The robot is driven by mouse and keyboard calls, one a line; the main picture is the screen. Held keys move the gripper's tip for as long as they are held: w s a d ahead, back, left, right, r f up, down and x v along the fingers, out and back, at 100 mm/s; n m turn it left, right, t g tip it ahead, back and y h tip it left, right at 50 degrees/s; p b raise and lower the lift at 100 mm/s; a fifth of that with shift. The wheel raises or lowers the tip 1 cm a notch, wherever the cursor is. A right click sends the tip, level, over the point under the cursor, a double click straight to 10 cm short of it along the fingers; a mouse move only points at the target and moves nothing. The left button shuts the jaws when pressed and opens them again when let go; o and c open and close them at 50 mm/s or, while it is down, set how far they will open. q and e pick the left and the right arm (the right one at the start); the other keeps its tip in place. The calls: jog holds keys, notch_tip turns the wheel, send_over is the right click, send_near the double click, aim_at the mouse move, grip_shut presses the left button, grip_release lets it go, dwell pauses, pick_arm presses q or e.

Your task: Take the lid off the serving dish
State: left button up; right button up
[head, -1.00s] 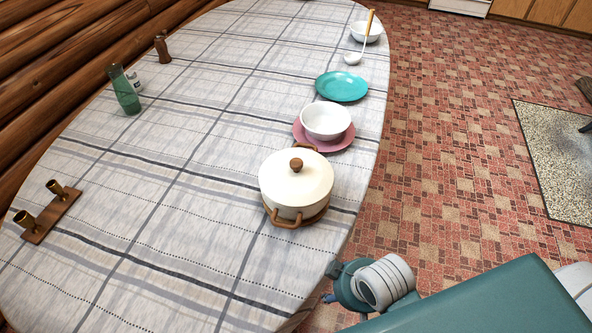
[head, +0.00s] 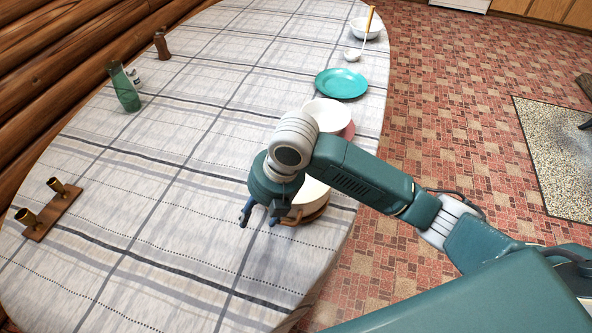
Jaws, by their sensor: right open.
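The serving dish (head: 309,213) is a cream pot with brown handles near the right edge of the table. My right arm hides most of it. A part of its cream lid (head: 312,191) shows beside my wrist; the lid's wooden knob is hidden. My right gripper (head: 257,219) points down at the left side of the dish, in front of or above it, open, with nothing seen between its fingers. I cannot tell whether it touches the dish. My left gripper is out of view.
Behind the dish are a white bowl (head: 327,113) on a pink plate (head: 348,131), a teal plate (head: 341,83), and another white bowl (head: 366,28) with a ladle (head: 354,54). A green bottle (head: 125,89) and candle holder (head: 52,212) stand left. The table's middle is clear.

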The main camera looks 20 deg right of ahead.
jog(key=w+d+r+n, duration=0.2)
jog(key=w+d+r+n+h, duration=0.1)
jog(key=w+d+r+n, duration=0.2)
jog(key=shift+w+d+r+h, duration=0.15)
jog(key=shift+w+d+h, duration=0.05)
jog(key=shift+w+h, duration=0.15)
jog(key=w+d+r+n+h, duration=0.1)
jog(key=w+d+r+n, duration=0.3)
jog(key=d+r, duration=0.35)
jog(key=f, duration=0.3)
jog(key=f+p, duration=0.1)
jog(key=shift+w+a+f, duration=0.25)
jog(key=shift+a+f, duration=0.1)
jog(key=shift+f, duration=0.05)
jog(key=shift+w+d+f, duration=0.1)
jog(key=shift+w+f, duration=0.05)
jog(key=shift+f, duration=0.45)
jog(key=f, duration=0.2)
jog(key=w+f+p, duration=0.1)
jog(key=f, duration=0.1)
jog(key=shift+d+f+p, duration=0.15)
jog(key=shift+p, duration=0.15)
jog(key=shift+c, duration=0.5)
grip_shut()
